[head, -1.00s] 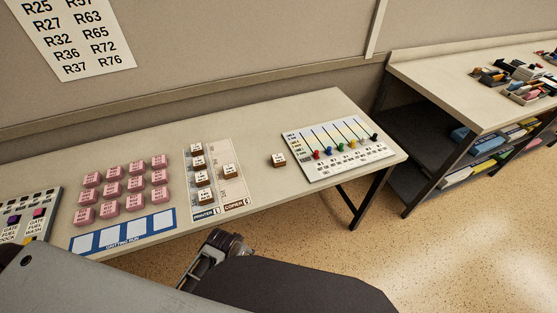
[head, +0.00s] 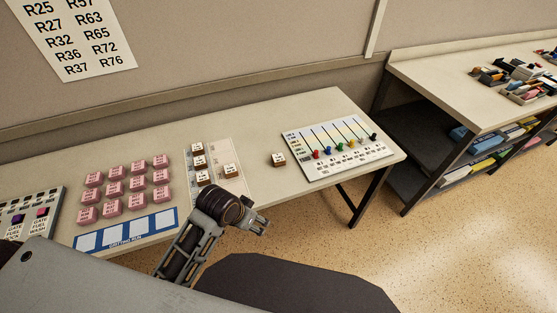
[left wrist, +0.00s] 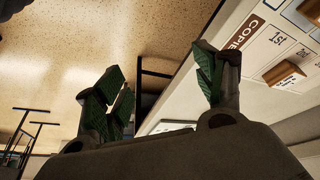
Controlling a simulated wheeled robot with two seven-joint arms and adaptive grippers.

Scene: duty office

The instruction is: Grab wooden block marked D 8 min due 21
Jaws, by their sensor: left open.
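Small wooden blocks with white labelled tops stand on the printer and copier board (head: 236,186); their print is too small to read, so I cannot tell which is D. In the head view there are a back block (head: 197,148), a block in front of it (head: 199,161), a third (head: 203,177) and one in the copier column (head: 229,170). Another block (head: 279,160) stands alone right of the board. My left gripper (head: 262,224) is open and empty at the table's front edge. In the left wrist view its fingers (left wrist: 166,78) are apart, with a block (left wrist: 284,73) to their right.
Several pink blocks (head: 137,184) stand in rows at left, behind a blue-edged strip (head: 125,229). A board with coloured pegs (head: 337,150) lies at the table's right end. Bare tabletop (head: 262,132) shows behind the lone block. A shelf unit (head: 430,75) stands at right.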

